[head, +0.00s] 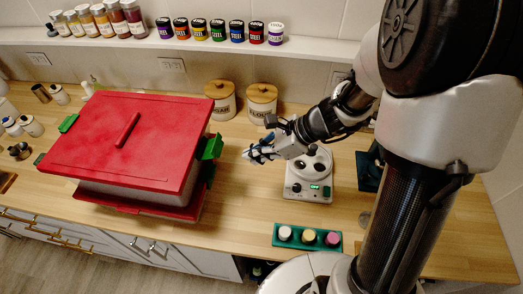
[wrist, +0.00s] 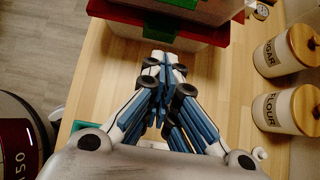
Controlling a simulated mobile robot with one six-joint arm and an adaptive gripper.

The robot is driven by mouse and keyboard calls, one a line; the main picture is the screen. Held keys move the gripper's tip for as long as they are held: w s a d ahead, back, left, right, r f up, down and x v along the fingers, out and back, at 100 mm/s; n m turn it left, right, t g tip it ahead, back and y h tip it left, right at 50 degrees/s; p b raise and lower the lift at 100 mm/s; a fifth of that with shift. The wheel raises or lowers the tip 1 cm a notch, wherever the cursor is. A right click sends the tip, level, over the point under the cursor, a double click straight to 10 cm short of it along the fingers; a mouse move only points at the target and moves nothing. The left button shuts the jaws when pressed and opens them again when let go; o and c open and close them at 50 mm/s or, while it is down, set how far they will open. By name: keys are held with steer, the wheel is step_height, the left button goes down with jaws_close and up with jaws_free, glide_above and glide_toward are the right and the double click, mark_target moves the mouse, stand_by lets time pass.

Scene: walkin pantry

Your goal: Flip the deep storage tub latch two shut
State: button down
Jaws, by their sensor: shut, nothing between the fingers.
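The deep storage tub has a red lid (head: 100,150) with a bar handle, a pale body (head: 125,197) and a red lower rim. Green latches show at its left (head: 68,123) and right (head: 210,147) sides; the right one sticks outward. I cannot tell which is latch two. My gripper (head: 248,155) is shut and empty, just right of the right latch, apart from it. In the wrist view its closed fingertips (wrist: 162,60) point at the tub's red rim (wrist: 205,33), where green parts (wrist: 168,20) show at the top edge.
Sugar (head: 221,99) and flour (head: 261,103) canisters stand behind my gripper. A white scale-like device (head: 308,180) is under my forearm. A green tray with small jars (head: 307,239) sits at the front. Bare counter lies between tub and device.

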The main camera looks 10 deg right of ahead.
mark_target(210, 148)
steer(key=shift+w+a, duration=0.35)
steer(key=shift+a, duration=0.5)
steer(key=shift+w+a, duration=0.3)
steer(key=shift+a, duration=0.55)
steer(key=shift+w+a, duration=0.35)
steer(key=shift+a, duration=0.5)
steer(key=shift+r+p, duration=0.3)
steer(key=shift+p, duration=0.75)
